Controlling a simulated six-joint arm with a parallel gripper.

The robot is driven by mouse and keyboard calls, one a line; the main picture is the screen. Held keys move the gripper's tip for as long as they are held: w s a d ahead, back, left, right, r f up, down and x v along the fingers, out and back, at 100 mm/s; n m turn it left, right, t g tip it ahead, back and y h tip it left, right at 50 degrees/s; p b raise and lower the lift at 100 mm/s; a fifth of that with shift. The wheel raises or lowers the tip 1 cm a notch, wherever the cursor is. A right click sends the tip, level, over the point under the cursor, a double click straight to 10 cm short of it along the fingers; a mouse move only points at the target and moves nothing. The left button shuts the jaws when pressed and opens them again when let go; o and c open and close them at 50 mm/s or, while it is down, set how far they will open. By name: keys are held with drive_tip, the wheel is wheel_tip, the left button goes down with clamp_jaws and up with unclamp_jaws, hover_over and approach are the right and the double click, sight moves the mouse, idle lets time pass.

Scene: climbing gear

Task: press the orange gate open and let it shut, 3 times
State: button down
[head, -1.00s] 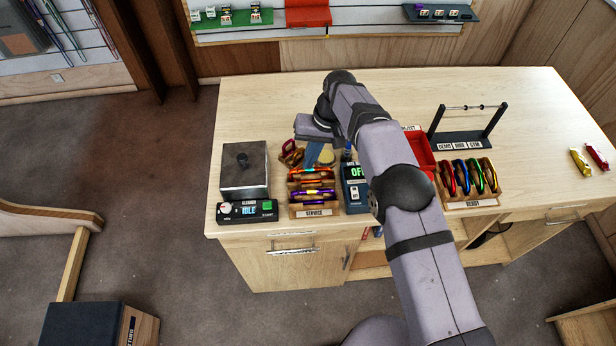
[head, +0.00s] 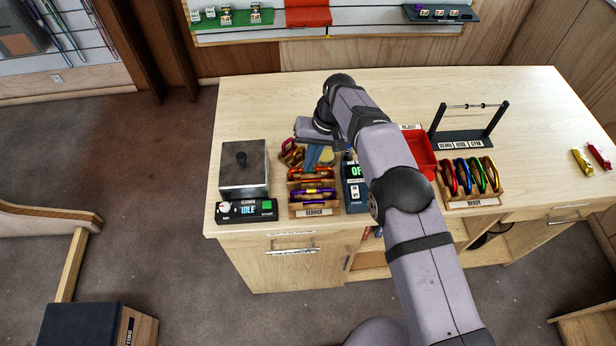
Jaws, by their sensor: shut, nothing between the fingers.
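My gripper (head: 311,162) points down over the back of the service rack, its blue fingers shut and empty.
Left of the rack stand a metal-lidded cleaner box (head: 243,168) and its panel (head: 246,211) reading IDLE. A gauge box (head: 355,195) is close on the right, partly behind my arm. Farther right are a red tray (head: 419,150) and the ready rack (head: 474,203). The table's back left is clear.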

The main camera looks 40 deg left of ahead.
drive_tip(key=shift+f, duration=0.45)
drive_tip(key=shift+r, duration=0.15)
drive_tip(key=shift+r+p, duration=2.05)
drive_tip(key=shift+r, duration=1.4)
